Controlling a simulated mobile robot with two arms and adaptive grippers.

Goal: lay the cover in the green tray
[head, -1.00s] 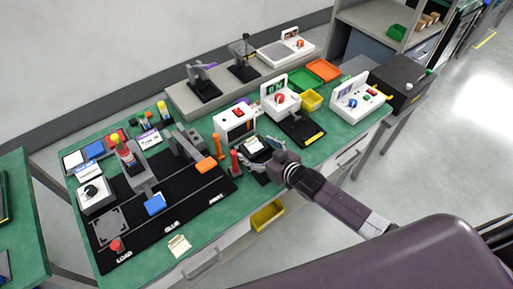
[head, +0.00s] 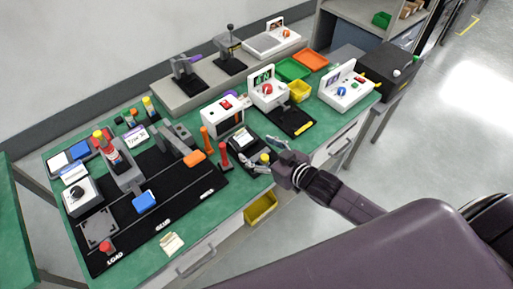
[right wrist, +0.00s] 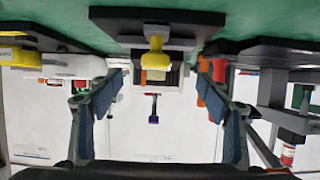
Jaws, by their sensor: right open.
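The green tray (head: 292,69) lies flat and looks empty at the back of the bench, beside an orange tray. A black fixture (head: 243,140) with a pale top stands near the front edge. A yellow knob (head: 265,157) shows at its near right side and also in the right wrist view (right wrist: 155,43). I cannot tell whether this knob belongs to the cover; no separate cover is clear. My right gripper (head: 268,153) is open, its fingers on either side of the knob; in the right wrist view (right wrist: 158,92) nothing is held. My left gripper is not in view.
Red (head: 225,155) and orange (head: 206,140) upright handles stand just left of the fixture. A white tester (head: 262,90) and a yellow bin (head: 299,90) stand between the fixture and the green tray. The orange tray (head: 313,61) lies behind.

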